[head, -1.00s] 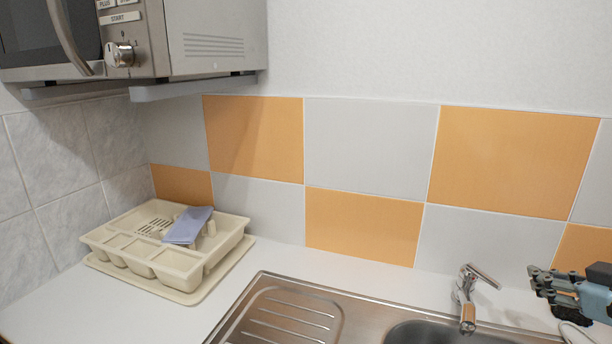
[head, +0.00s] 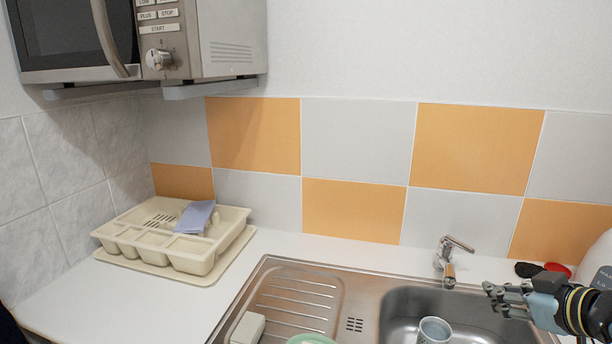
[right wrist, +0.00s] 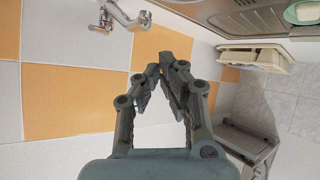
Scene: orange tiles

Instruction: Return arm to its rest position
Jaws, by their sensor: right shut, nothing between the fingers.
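My right gripper (head: 492,293) is at the right of the head view, over the right side of the sink (head: 400,300). It is shut and empty. In the right wrist view its two fingers (right wrist: 164,70) come together at their tips with nothing between them, in front of the orange and white tiles. My left gripper is in neither view.
A tap (head: 446,262) stands behind the sink, left of the gripper. A cup (head: 434,331) is in the basin. A beige dish rack (head: 187,262) with a lilac item (head: 195,217) stands at left, below a microwave (head: 222,55). The counter front left is clear.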

